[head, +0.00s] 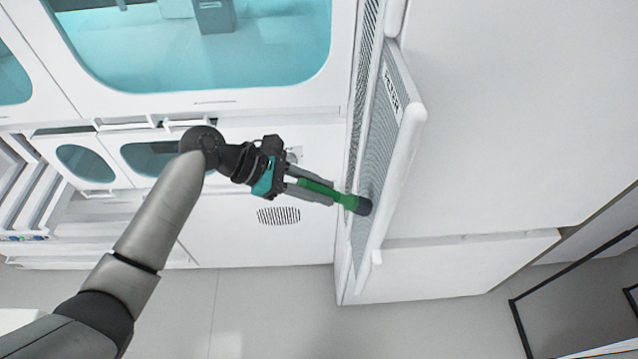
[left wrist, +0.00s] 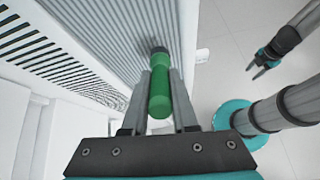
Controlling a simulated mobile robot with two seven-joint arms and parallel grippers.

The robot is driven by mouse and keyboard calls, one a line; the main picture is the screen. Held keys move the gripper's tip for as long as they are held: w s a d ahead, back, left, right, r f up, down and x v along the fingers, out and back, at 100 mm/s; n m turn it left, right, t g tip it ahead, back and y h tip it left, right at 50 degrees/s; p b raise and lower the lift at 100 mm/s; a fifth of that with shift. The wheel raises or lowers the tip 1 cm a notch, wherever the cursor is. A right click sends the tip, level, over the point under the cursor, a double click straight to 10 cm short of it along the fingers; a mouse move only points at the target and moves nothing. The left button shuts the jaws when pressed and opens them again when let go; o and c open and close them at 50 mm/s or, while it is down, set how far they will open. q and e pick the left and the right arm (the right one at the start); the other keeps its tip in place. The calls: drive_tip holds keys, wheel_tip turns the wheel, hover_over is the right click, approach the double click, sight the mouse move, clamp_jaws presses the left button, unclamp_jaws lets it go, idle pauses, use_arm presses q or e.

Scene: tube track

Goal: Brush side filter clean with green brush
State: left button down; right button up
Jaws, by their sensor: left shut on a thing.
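The side filter (head: 375,165) is a tall, finely ridged grey panel with a white frame, standing at an angle on the side of the white cabinet. Its ridged face also fills the upper left of the left wrist view (left wrist: 125,40). My left gripper (head: 322,195) is shut on the green brush (head: 346,201), which also shows between the fingers in the left wrist view (left wrist: 159,98). The brush's dark end is at the lower part of the ridged face and looks to touch it. My right gripper (left wrist: 257,66) appears only in the left wrist view, small, empty and with its fingers apart.
White cabinets with teal windows (head: 200,45) stand behind my left arm. A smooth white cabinet side (head: 510,120) lies right of the filter. A dark-framed stand (head: 575,290) is at the lower right. The grey floor (head: 260,315) below is clear.

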use_arm(q)
drive_tip(key=shift+f, duration=0.4)
drive_tip(key=shift+d+r, duration=0.1)
drive_tip(key=shift+r, duration=1.85)
drive_tip(key=a, duration=0.9)
